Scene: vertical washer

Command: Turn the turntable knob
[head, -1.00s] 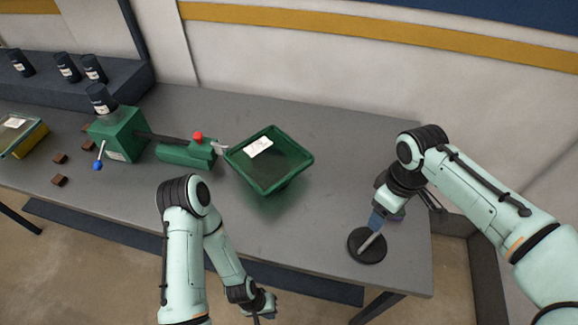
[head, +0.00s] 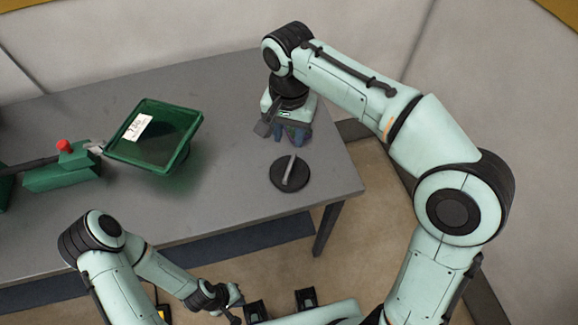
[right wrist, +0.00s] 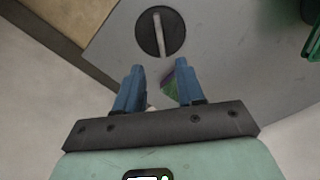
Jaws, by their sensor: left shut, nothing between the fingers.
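The turntable knob is a black disc with a raised grey bar (head: 290,173) near the table's right front corner. It also shows in the right wrist view (right wrist: 160,33), beyond the fingertips, its bar running nearly straight up the picture. My right gripper (head: 291,137) is behind the knob, apart from it. Its two blue fingers (right wrist: 158,72) are spread, with nothing held between them. My left gripper (head: 238,308) is low in front of the table, far from the knob, shut and empty; its fingers are small in the picture.
A green device (head: 62,170) with a red ball (head: 64,146) is further left. The table between bin and knob is clear.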

